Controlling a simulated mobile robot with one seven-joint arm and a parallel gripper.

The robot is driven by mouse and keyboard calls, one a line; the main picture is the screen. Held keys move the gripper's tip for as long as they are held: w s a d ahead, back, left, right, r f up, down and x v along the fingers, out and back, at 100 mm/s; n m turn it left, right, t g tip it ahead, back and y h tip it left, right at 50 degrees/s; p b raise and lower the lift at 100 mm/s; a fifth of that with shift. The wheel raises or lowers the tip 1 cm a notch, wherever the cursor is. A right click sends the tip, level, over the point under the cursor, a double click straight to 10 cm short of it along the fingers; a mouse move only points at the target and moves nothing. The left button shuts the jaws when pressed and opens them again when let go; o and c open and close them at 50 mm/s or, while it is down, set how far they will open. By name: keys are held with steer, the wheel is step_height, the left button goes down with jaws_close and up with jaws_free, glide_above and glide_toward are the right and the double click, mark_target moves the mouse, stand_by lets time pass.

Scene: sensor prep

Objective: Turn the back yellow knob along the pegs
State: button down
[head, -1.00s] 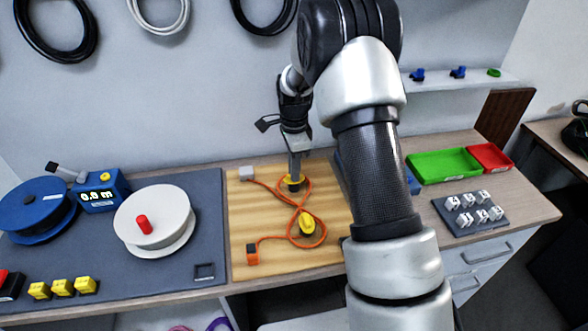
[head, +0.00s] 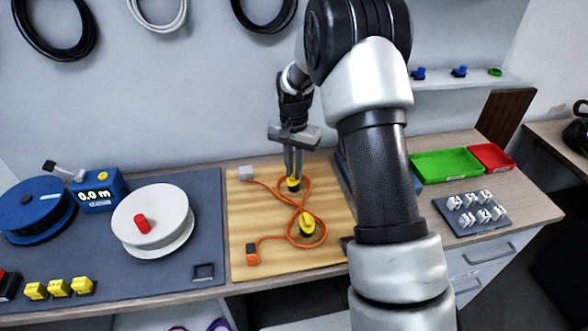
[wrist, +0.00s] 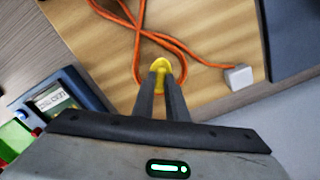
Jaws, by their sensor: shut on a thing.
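The back yellow knob (head: 293,183) sits on the wooden board (head: 245,215), with an orange cable (head: 311,190) looped around it. My gripper (head: 293,178) points down at this knob and is shut on it. In the wrist view the yellow knob (wrist: 160,68) shows between and just beyond my fingertips (wrist: 161,78), partly hidden by them. The front yellow knob (head: 307,224) stands nearer the board's front, inside the cable's other loop. The pegs are not clearly seen.
A white reel (head: 165,205) stands left; green (head: 445,163) and red trays lie right. A display box (wrist: 50,100) is near my gripper in the wrist view.

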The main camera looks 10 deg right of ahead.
steer(key=n, duration=0.7)
steer(key=shift+r, duration=0.1)
stand_by(0.5)
steer(key=c, duration=1.8)
jaws_free()
steer(key=shift+o, duration=0.2)
step_height(320, 180, up, 17)
steer(key=shift+r+p, duration=0.2)
steer(key=shift+p, duration=0.1)
